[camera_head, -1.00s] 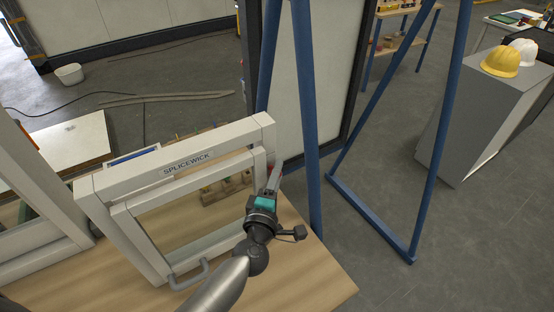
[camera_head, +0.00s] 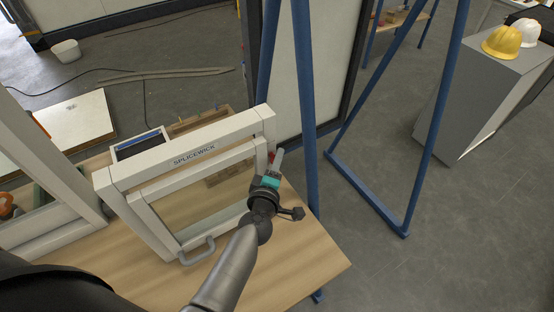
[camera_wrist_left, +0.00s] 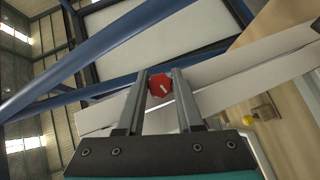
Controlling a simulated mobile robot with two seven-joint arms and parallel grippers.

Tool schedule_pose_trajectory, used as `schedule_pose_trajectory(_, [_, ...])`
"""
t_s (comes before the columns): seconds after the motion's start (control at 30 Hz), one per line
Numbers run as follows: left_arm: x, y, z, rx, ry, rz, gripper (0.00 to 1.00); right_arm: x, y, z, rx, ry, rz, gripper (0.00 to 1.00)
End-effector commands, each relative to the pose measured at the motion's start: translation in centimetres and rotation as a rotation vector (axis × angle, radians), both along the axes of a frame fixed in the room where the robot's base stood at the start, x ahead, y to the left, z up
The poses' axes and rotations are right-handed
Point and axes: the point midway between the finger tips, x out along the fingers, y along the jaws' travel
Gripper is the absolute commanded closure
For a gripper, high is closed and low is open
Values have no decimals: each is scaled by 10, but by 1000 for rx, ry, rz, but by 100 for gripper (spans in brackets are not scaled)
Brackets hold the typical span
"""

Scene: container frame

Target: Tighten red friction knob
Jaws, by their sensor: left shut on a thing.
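The red friction knob (camera_wrist_left: 160,84) sits between the two fingertips of my left gripper (camera_wrist_left: 161,88) in the left wrist view. It has a pale mark on its face. The fingers are shut on it. In the head view my left gripper (camera_head: 275,164) is at the right side of the pale window frame (camera_head: 190,158), which is labelled SPLICEWICK. A sliver of red (camera_head: 271,157) shows by its fingertips there; the rest of the knob is hidden. The frame stands on a wooden table (camera_head: 290,255). My right gripper is not in view.
A grey handle (camera_head: 198,252) sticks out from the frame's lower edge. Blue metal posts (camera_head: 306,110) stand just right of my left gripper. Another pale frame (camera_head: 55,235) is at the left. The table's right front part is clear.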

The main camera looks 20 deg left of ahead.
Motion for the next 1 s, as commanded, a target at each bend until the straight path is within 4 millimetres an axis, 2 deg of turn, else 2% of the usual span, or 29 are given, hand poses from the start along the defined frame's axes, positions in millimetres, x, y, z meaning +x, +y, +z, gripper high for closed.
schedule_pose_trajectory(0.3, [-1,0,-1,2,3,0,100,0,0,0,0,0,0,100])
schedule_pose_trajectory(0.33, [-1,0,-1,2,3,0,63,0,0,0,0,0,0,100])
schedule_pose_trajectory(0.6, [0,0,-1,1,1,0,34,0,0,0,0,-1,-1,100])
schedule_pose_trajectory(0.87, [-1,0,0,1,1,1,34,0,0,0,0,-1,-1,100])
schedule_pose_trajectory(1.0, [-8,-1,1,-1,2,2,34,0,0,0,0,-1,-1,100])
